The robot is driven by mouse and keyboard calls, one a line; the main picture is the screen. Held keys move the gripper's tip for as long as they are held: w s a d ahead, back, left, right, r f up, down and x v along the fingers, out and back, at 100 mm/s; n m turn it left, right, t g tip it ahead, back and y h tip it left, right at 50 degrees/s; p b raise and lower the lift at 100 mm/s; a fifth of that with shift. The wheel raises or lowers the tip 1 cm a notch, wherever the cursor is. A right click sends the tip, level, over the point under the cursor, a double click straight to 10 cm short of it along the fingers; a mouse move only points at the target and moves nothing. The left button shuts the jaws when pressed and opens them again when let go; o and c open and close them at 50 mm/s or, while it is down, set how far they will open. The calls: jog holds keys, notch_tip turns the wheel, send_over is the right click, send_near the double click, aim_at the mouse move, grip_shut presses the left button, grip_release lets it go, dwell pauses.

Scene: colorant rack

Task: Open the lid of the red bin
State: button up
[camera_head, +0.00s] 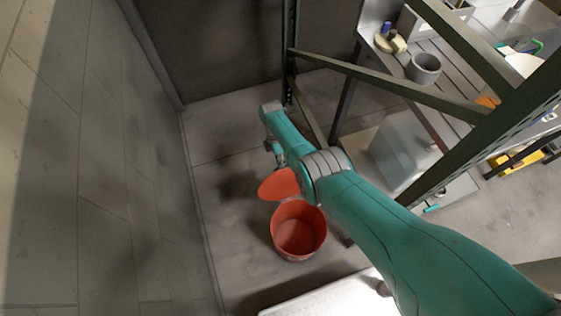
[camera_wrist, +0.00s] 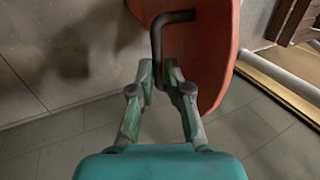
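The red bin (camera_head: 298,232) stands on the floor in the head view, its mouth uncovered and its inside showing. Its red lid (camera_head: 279,184) is raised at the bin's far side, partly behind my arm; it fills the upper middle of the wrist view (camera_wrist: 207,60). A dark bent handle (camera_wrist: 157,42) is on the lid. My gripper (camera_wrist: 159,70) has its fingertips close on either side of the handle's lower part and appears shut on it. In the head view my gripper is mostly hidden by my arm, beyond the bin.
A wall (camera_head: 110,150) runs along the left. A dark green metal rack (camera_head: 400,88) stands on the right, close to my arm, with a grey cup (camera_head: 424,69) on a slatted shelf behind. A pale translucent container (camera_head: 402,150) is below it. Floor left of the bin is clear.

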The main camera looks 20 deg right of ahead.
jog(key=shift+o, duration=1.2)
jog(key=shift+s+f, duration=0.85)
jog(key=shift+s, duration=0.05)
jog(key=shift+w+r, duration=0.15)
jog(key=shift+r, duration=0.05)
jog(key=shift+w+r, duration=0.15)
jog(key=shift+r, duration=0.1)
jog(key=v, duration=1.1)
jog(key=shift+w, duration=0.2)
jog(key=shift+r, duration=0.15)
